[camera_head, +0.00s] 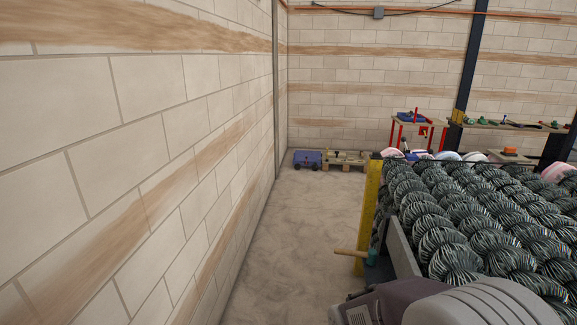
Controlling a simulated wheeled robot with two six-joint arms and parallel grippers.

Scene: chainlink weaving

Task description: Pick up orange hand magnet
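A small orange object (509,151) sits on a light surface at the far right, behind the coils. It is too small to tell whether it is the orange hand magnet. Neither of my grippers shows in the head view.
A wall fills the left. A bare floor lane (290,235) runs beside it toward a blue box (307,159) and a wooden pallet (345,159). Stacked wire coils (440,250) behind a yellow post (369,210) block the right. A tool handle (351,253) juts into the lane. A red-legged table (420,124) stands behind.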

